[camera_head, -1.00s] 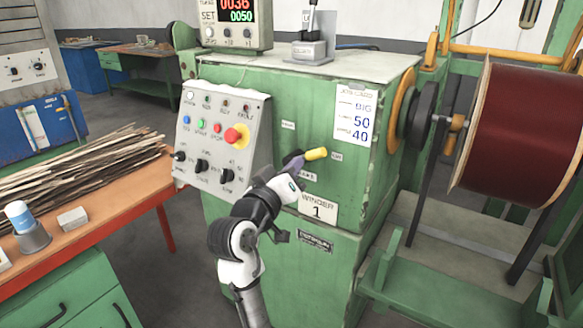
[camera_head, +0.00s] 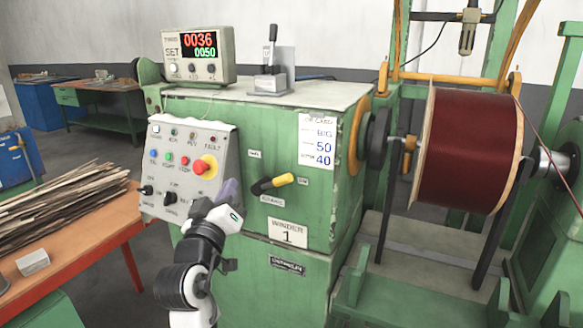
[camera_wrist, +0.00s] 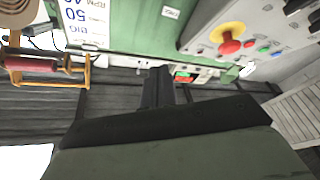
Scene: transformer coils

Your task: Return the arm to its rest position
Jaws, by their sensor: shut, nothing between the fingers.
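My arm reaches up from the bottom of the head view, in front of the green winder cabinet (camera_head: 300,225). My gripper (camera_head: 229,190) is shut and empty, in front of the lower right of the grey control panel (camera_head: 222,150). A lever with a yellow grip (camera_head: 283,180) is on the cabinet front, to the right of my gripper and apart from it. In the wrist view my gripper's dark fingers (camera_wrist: 160,86) are together with nothing between them. The panel's red button (camera_wrist: 229,45) shows there at upper right.
A counter display (camera_head: 198,54) and a small lever unit (camera_head: 271,80) stand on the cabinet top. A dark red coil (camera_head: 465,150) is mounted at right. An orange table (camera_head: 112,226) with a pile of strips (camera_head: 60,195) is at left. Grey floor shows between table and cabinet.

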